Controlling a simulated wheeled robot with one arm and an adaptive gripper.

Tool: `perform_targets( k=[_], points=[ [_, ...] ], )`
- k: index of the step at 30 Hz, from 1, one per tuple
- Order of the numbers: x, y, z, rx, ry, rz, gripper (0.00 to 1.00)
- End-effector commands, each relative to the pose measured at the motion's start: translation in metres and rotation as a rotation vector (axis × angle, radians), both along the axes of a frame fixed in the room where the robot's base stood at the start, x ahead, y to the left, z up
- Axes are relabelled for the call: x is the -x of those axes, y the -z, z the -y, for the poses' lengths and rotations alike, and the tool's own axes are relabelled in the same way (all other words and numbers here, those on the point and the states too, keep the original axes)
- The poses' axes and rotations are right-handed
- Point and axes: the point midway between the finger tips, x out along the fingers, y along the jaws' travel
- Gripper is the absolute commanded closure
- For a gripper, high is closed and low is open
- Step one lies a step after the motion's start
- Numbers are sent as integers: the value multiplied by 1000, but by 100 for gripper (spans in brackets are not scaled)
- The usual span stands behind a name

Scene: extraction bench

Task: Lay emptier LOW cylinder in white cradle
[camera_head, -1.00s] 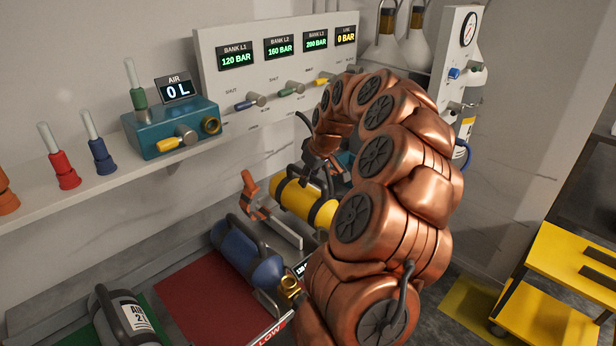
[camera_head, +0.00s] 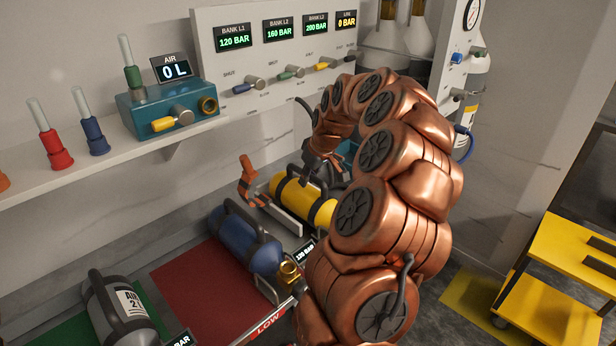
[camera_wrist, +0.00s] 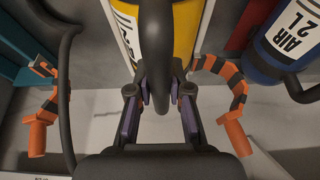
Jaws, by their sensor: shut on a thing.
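The yellow cylinder (camera_head: 318,208) has black bands and a black handle. My gripper (camera_head: 316,172) is above it; in the wrist view my gripper (camera_wrist: 160,103) is shut on the black handle (camera_wrist: 156,60) of the yellow cylinder (camera_wrist: 184,35). The white cradle (camera_head: 283,221) is directly under or just beside the cylinder, with an orange clamp (camera_head: 247,182) at its left. Orange-and-black clamp arms (camera_wrist: 232,100) stand open on both sides in the wrist view. I cannot tell whether the cylinder touches the cradle. The blue cylinder (camera_head: 236,240) lies on the red mat (camera_head: 190,285), marked LOW at its edge.
A grey cylinder (camera_head: 118,308) lies on a green mat at the left. The valve panel (camera_head: 285,65) and a shelf with a teal AIR box (camera_head: 165,122) stand behind. A yellow cart (camera_head: 570,260) is at the right. My arm hides the area right of the cradle.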

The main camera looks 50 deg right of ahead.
Motion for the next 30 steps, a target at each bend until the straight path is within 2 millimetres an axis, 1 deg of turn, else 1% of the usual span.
perform_targets(
  k=[1,9,30],
  points=[
    [-1,-3,1,4,2,6,100],
    [-1,-3,1,4,2,6,100],
    [-1,3,1,4,2,6,100]
  ],
)
